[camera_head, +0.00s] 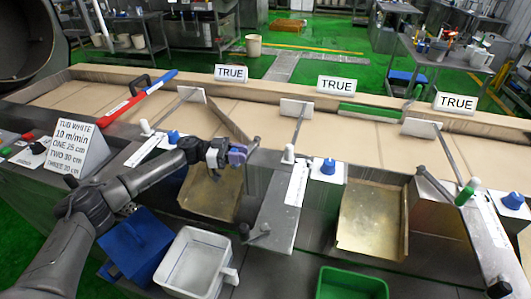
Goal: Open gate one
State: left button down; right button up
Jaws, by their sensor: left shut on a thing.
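My left arm reaches in from the left, and its gripper (238,155) with purple fingertips is at the near edge of the conveyor, above the left chute (208,194). It is shut on a small dark lever end (253,146), which I take to be gate one's handle; the fingers partly hide it. Gate one's grey bar (228,122) slants over the belt from near the left white plate (191,94) toward the gripper. My right gripper is not in view.
Two similar stations with white plates (297,108) and (421,128) stand to the right. A red and blue bar (138,97) lies on the belt at left. A sign card (75,147), blue bin (137,246), white tub (196,264) and green bin (350,284) are near the front.

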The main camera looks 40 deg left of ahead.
pick_arm(q)
jog(key=shift+s+a+r+p, duration=0.1)
jog(key=shift+s+a+p, duration=0.1)
jog(key=shift+a, duration=0.35)
jog(key=shift+s+a+p, duration=0.1)
jog(key=shift+a+p, duration=0.05)
jog(key=shift+a, duration=0.35)
jog(key=shift+s+a, duration=0.1)
jog(key=shift+a, duration=1.5)
jog(key=c, duration=1.2)
grip_release()
jog(key=shift+c, duration=0.2)
jog(key=shift+o, duration=1.4)
jog(key=shift+s+a, duration=0.2)
jog(key=shift+s, duration=0.1)
jog(key=shift+o, duration=0.5)
jog(key=shift+w+d, duration=0.15)
jog(key=v, duration=1.4)
